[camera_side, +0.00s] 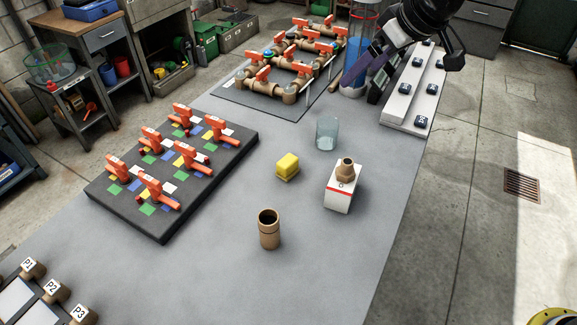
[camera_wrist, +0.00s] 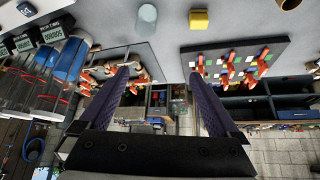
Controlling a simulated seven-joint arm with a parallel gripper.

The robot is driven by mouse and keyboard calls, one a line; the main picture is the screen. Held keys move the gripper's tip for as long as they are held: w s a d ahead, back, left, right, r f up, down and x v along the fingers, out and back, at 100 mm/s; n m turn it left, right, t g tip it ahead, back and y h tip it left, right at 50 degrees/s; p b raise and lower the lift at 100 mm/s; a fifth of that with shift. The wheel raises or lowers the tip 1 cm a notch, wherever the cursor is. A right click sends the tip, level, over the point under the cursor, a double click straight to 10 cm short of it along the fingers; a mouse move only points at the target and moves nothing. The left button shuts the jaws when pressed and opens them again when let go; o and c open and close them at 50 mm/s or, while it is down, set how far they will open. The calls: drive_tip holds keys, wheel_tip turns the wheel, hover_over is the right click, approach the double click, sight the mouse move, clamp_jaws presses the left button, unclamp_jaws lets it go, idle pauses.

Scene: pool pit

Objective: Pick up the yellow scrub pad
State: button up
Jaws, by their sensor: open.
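The yellow scrub pad (camera_side: 287,166) lies on the grey table near its middle in the side view. It also shows at the top of the wrist view (camera_wrist: 198,19). My gripper (camera_wrist: 158,75) is open and empty, with its two purple fingers wide apart. In the side view my gripper (camera_side: 352,76) is at the top right, by the far end of the table, well away from the pad. Its fingers partly overlap the tall clear cylinder there, so the exact fingertip position is hard to tell.
A clear glass (camera_side: 327,134) and a white box (camera_side: 340,198) with a brown fitting stand right of the pad. A brown cup (camera_side: 269,232) stands in front. A black board (camera_side: 165,235) with orange valves is left. Pipework (camera_side: 285,65) and a white rack (camera_side: 402,100) are at the back.

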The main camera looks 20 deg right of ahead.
drive_tip(key=w+a+f+n+g, duration=0.1)
drive_tip(key=w+a+f, duration=0.1)
drive_tip(key=a+f, duration=0.45)
drive_tip(key=g, duration=0.1)
approach(289, 161)
drive_tip(key=shift+n, duration=0.4)
drive_tip(key=x, duration=0.5)
drive_tip(key=shift+w+f, duration=0.15)
drive_tip(key=shift+x, duration=3)
drive_tip(key=c, duration=1.4)
